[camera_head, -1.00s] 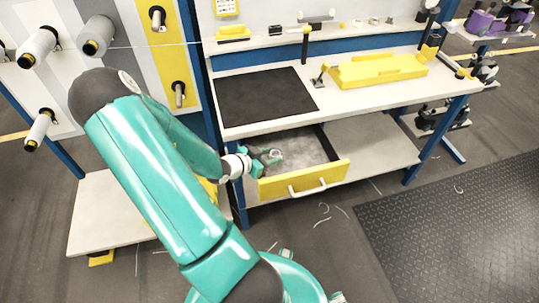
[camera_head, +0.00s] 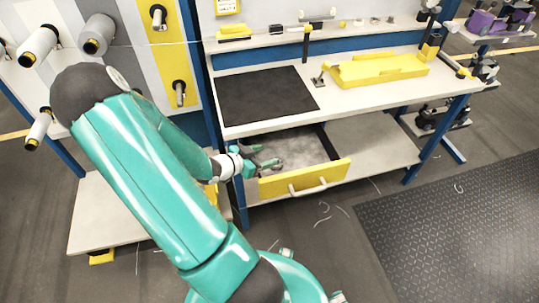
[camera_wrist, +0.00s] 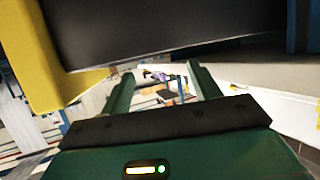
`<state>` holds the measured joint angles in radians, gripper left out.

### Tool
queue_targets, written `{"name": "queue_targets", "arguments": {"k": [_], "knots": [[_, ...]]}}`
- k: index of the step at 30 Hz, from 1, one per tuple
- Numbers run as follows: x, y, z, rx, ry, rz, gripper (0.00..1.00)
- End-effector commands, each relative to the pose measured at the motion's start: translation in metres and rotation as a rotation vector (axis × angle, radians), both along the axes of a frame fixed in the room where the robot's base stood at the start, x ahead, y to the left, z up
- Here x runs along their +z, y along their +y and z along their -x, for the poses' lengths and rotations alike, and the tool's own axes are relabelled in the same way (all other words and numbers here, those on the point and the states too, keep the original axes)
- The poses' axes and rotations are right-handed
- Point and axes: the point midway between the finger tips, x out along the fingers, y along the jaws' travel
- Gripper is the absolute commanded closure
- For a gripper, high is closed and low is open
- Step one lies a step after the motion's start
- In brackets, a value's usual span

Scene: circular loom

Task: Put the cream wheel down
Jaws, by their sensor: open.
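My gripper (camera_head: 266,156) is at the left end of the pulled-out drawer (camera_head: 318,180), with its fingers over the drawer's inside. The drawer has a yellow front, dark walls and a mottled grey bottom. In the wrist view my gripper (camera_wrist: 160,75) has its two green fingers wide apart with nothing between them. I cannot make out the cream wheel in either view now. It may be hidden by my gripper or blend with the pale drawer bottom.
The white workbench (camera_head: 350,105) above the drawer carries a black mat (camera_head: 265,95) and a yellow tray (camera_head: 380,69). A spool rack (camera_head: 100,35) stands at the left. A white lower shelf (camera_head: 372,140) lies right of the drawer.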

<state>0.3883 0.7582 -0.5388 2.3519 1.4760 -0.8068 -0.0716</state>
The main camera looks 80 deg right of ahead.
Motion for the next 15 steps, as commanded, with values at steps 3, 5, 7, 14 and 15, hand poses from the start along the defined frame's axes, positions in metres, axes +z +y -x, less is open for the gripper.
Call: {"name": "queue_targets", "arguments": {"k": [3, 5, 7, 14, 15], "knots": [[0.011, 0.02, -0.017, 0.004, -0.003, 0.001, 0.38], [0.016, 0.03, -0.024, 0.004, -0.003, 0.002, 0.38], [0.021, 0.041, -0.032, 0.004, -0.004, 0.001, 0.38], [0.032, 0.062, -0.047, 0.001, -0.001, 0.001, 0.38], [0.033, 0.063, -0.048, 0.001, -0.001, 0.001, 0.38]]}}
